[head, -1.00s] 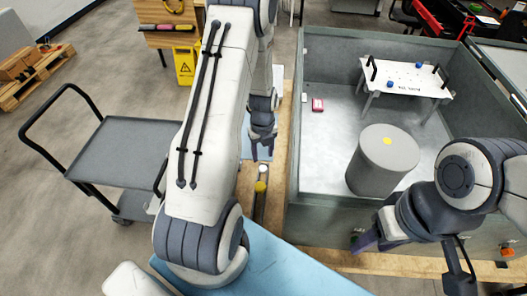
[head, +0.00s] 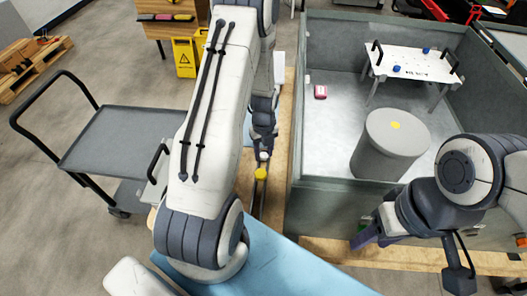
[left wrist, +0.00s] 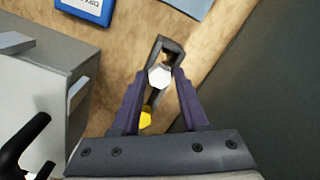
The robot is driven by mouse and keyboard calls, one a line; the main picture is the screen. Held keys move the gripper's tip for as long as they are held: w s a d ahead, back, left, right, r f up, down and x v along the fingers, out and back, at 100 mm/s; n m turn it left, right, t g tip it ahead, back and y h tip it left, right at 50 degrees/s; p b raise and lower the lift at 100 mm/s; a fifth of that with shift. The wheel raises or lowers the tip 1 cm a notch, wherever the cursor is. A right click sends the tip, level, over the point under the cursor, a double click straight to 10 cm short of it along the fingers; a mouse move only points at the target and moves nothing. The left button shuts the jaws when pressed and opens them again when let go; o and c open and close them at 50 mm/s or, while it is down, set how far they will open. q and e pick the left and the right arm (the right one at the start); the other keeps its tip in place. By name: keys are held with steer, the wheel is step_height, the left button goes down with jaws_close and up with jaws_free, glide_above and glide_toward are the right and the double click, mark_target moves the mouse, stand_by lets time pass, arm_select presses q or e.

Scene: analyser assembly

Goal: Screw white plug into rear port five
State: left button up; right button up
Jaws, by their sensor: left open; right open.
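The white plug (left wrist: 160,77) stands in a dark narrow rack (left wrist: 168,47) in the left wrist view. It also shows in the head view (head: 264,156). My left gripper (left wrist: 160,72) is open, its purple fingers on either side of the plug's hexagonal head. I cannot tell whether they touch it. A yellow plug (left wrist: 146,120) sits in the same rack, nearer the palm. A white plate (head: 412,66) with small holes and blue plugs (head: 397,69) stands on legs inside the grey bin. I cannot make out port five. My right gripper (head: 368,238) is open and empty by the bin's front wall.
A blue box (left wrist: 85,8) lies on the wooden bench near the rack. A grey cart (head: 120,145) stands at left.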

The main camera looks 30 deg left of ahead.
mark_target(264, 155)
arm_select(q)
jaws_close()
steer(key=shift+r+p, duration=2.9)
steer(key=shift+r, duration=0.65)
